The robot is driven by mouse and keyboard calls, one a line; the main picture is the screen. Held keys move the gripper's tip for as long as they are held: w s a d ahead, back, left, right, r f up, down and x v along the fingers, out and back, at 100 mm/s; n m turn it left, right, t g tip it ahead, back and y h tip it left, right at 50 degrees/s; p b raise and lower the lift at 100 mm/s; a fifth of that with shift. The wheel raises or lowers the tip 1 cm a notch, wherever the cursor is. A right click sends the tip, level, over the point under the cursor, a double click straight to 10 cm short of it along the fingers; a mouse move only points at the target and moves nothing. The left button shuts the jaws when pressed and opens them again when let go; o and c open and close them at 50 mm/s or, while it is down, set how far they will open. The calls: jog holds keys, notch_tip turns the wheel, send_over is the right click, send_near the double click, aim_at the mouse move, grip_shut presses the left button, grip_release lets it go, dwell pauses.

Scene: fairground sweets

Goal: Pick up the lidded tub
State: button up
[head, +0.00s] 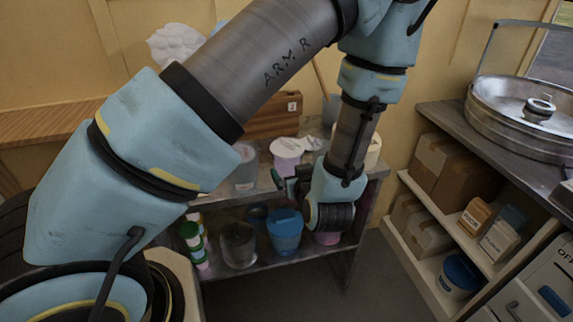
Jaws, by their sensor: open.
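Several tubs could be the lidded one. A pale pink tub with a white lid (286,154) stands upright on the top of the shelf unit. A blue tub (285,232), seemingly with a lid, stands on the shelf below. Another blue tub (459,277) is low on the right-hand shelves. My gripper (284,182) is small in view, just below and in front of the pink tub, near the upper shelf's front edge. It is open, and I see nothing between its fingers. My wrist partly hides a pink thing on the lower shelf.
A clear container (239,245) and green-and-pink stacked items (195,240) stand left of the blue tub. A clear cup (245,168) is on the top. Floor between the units is clear.

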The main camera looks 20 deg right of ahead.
jog(key=p+x, duration=0.3)
jog(key=x, duration=0.3)
jog(key=shift+w, duration=0.1)
jog(key=shift+w+f, duration=0.35)
jog(key=shift+w, duration=0.05)
jog(key=c, duration=0.4)
